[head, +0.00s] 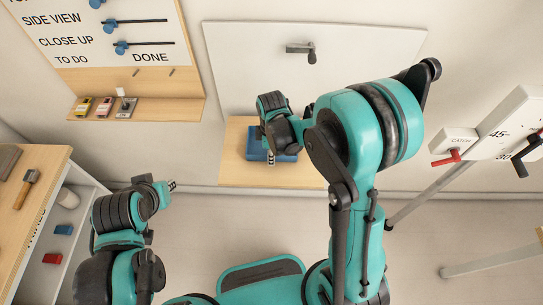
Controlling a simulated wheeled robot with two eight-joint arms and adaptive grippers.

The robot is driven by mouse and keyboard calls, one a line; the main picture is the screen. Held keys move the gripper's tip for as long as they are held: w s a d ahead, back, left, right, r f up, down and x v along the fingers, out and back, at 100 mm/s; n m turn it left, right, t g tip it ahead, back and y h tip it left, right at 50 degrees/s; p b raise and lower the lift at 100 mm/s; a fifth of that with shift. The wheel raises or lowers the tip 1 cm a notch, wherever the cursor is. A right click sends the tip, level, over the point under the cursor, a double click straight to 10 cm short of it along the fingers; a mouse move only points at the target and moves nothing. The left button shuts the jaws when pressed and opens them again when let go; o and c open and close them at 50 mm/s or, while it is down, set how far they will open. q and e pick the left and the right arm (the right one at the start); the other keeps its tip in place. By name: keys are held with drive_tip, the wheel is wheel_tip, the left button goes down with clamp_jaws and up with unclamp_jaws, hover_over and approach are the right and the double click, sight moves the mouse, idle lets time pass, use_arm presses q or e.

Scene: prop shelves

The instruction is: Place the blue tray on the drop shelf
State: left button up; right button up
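The blue tray (256,154) shows at the middle of the view, over the light wooden drop shelf (240,179) below a white panel. Part of the tray is hidden behind my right wrist and gripper, and I cannot tell whether it rests on the shelf or is held just above it. My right gripper (271,158) is at the tray, reaching in from the right; its fingers are too small and covered to show whether they are open or shut. My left gripper (172,186) is at the lower left, away from the tray, and its finger opening is not clear.
A black crank handle (302,51) is on the white panel (235,70). A board with blue sliders (122,48) and a ledge of small items stands at left. A wooden-topped cabinet (32,205) is at far left. A post with red and black levers (447,159) is at right.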

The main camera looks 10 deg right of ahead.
wheel_tip(320, 180, up, 11)
drive_tip(key=p, duration=0.3)
drive_tip(key=s+d+r+m+t, duration=0.5)
drive_tip(key=s+r+m+t, duration=0.2)
drive_tip(key=s+m, duration=0.5)
drive_tip(key=r+m, duration=0.1)
drive_tip(key=m, duration=0.1)
drive_tip(key=shift+s+r+m, duration=0.2)
drive_tip(key=shift+r+m, duration=0.05)
drive_tip(key=shift+m, duration=0.15)
drive_tip(key=shift+f+b, duration=0.1)
drive_tip(key=shift+b, duration=0.25)
